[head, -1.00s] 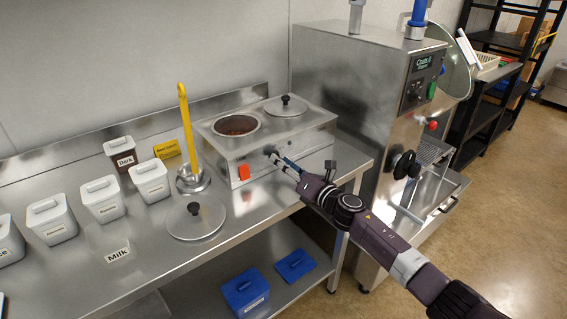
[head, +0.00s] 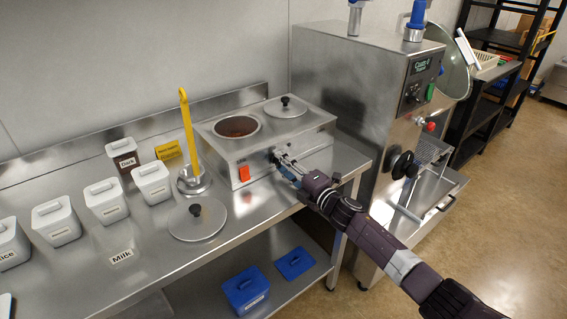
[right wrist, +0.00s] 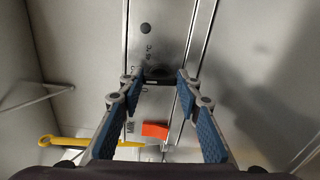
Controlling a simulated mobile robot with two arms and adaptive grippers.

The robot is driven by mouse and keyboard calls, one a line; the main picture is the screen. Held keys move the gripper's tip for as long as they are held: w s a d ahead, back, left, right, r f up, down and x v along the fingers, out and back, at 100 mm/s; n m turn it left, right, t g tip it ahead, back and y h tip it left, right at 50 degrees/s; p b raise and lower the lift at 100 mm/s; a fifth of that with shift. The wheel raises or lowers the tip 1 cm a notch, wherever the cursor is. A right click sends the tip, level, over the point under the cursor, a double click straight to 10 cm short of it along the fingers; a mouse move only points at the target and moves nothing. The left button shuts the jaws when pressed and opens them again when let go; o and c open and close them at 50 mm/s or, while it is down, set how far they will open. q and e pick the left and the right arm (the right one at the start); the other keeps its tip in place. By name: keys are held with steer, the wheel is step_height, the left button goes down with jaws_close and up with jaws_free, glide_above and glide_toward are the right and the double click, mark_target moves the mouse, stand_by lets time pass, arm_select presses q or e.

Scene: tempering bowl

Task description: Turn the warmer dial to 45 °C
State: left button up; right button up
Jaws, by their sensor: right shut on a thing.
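The warmer (head: 310,142) is a steel box with two wells on the table, a red switch (head: 244,173) on its front. Its small dark dial (head: 275,156) is on the front panel, mostly covered by my right gripper (head: 277,159). In the right wrist view, the dark dial (right wrist: 158,74) lies between the blue-padded fingertips of my right gripper (right wrist: 158,82), which is shut on it. Small temperature marks show beside the dial, but I cannot read the setting. My left gripper is not in view.
A loose lid (head: 197,220) lies in front of the warmer. A yellow-handled ladle (head: 188,125) stands left of it, beside several labelled tubs (head: 151,183). A large steel machine (head: 350,90) stands close on the right. Blue boxes (head: 246,290) are on the lower shelf.

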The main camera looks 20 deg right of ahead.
steer(key=m+p, duration=0.1)
steer(key=m, duration=0.2)
steer(key=shift+m, duration=0.4)
steer(key=m+p, duration=0.1)
steer(key=m, duration=0.2)
steer(key=shift+m, duration=0.3)
steer(key=m, duration=0.5)
steer(key=shift+f+p, duration=0.2)
steer(key=shift+p, duration=0.2)
steer(key=shift+m, duration=0.4)
steer(key=o, duration=1.2)
steer(key=shift+c, duration=0.2)
steer(key=v, duration=1.2)
steer(key=shift+s, duration=0.1)
